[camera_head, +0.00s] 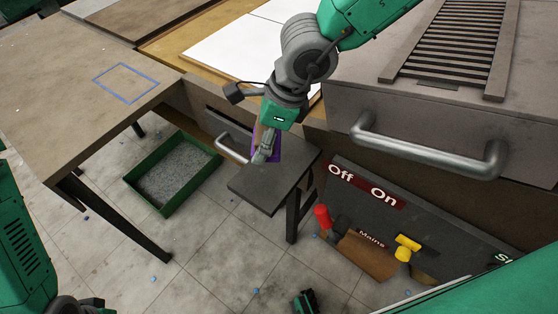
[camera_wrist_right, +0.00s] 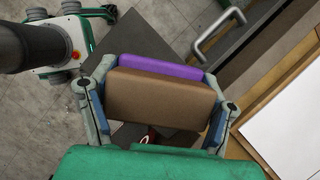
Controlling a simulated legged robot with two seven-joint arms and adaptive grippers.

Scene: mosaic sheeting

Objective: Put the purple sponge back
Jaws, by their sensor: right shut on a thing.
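The purple sponge (camera_head: 273,140) is in my right gripper (camera_head: 264,152), above the small dark grey side table (camera_head: 262,191). In the wrist view the purple sponge (camera_wrist_right: 160,67) shows as a purple strip behind a wide brown face (camera_wrist_right: 160,98), between the two fingers of my right gripper (camera_wrist_right: 158,100). I cannot tell whether brown and purple are one piece. The gripper is shut on it. Whether its lower edge touches the side table is unclear. My left arm shows only in part at the lower left; its fingers are not in view.
A worktable with a blue outlined rectangle (camera_head: 126,83) is at left. A green tray of grey granules (camera_head: 172,174) lies on the floor. A drawer handle (camera_head: 232,148) is close to the gripper. A dark panel (camera_head: 390,212) with switches stands at right. White sheets (camera_head: 245,50) lie behind.

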